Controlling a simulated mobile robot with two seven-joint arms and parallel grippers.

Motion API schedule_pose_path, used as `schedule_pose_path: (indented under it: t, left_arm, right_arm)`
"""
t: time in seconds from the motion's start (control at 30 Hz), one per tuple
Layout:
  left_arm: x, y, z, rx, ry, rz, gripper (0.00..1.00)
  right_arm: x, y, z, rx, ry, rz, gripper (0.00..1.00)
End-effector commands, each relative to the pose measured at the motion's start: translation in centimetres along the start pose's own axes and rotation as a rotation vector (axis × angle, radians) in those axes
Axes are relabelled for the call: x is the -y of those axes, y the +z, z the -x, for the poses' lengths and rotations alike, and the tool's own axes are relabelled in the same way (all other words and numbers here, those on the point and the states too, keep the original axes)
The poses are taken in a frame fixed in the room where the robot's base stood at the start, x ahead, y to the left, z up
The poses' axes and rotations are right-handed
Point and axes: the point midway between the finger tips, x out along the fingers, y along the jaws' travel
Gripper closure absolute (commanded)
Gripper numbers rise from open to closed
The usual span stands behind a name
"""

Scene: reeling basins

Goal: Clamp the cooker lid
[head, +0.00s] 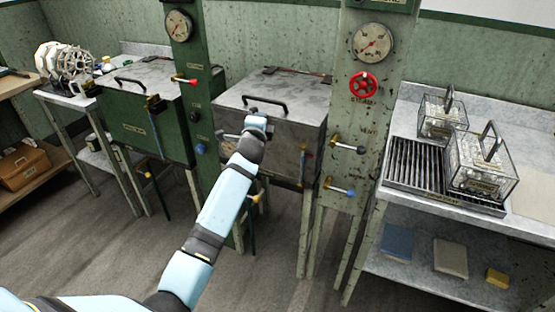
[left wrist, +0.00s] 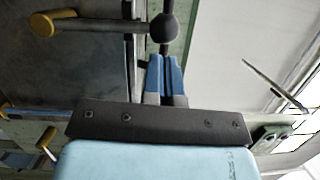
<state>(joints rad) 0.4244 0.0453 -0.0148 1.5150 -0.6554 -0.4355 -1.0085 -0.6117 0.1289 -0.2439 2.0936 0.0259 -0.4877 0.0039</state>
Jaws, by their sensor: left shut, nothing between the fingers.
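The grey metal cooker (head: 283,144) stands in the middle of the head view, between two green posts. Its lid (head: 300,90) lies flat and closed, with a black bar handle (head: 264,102). My left gripper (head: 256,120) is at the lid's front edge and hides part of it. In the left wrist view the blue fingers (left wrist: 165,72) are together and empty. Their tips are just below a dark ball knob (left wrist: 163,27) on a metal lever (left wrist: 105,26); I cannot tell whether they touch it. A thin latch (head: 303,165) hangs on the cooker's front right. My right gripper is out of view.
A green cooker (head: 147,115) stands to the left. The right post (head: 360,110) carries a gauge (head: 373,41), a red wheel (head: 362,86) and valve levers (head: 340,188). A metal bench (head: 525,185) on the right holds a grate (head: 415,165) and wire baskets (head: 483,168).

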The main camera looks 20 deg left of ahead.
Motion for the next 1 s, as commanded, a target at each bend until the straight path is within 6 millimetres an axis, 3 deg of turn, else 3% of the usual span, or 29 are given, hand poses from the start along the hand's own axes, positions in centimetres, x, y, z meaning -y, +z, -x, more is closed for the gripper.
schedule_pose_path:
  t: [0.33,1.0]
  left_arm:
    - [0.3,1.3,-0.4,0.000,0.034,0.112,1.00]
    - [0.2,1.4,-0.4,0.000,0.038,0.125,1.00]
  right_arm:
    - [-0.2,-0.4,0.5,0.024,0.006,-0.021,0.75]
    - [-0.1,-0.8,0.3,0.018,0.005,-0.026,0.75]
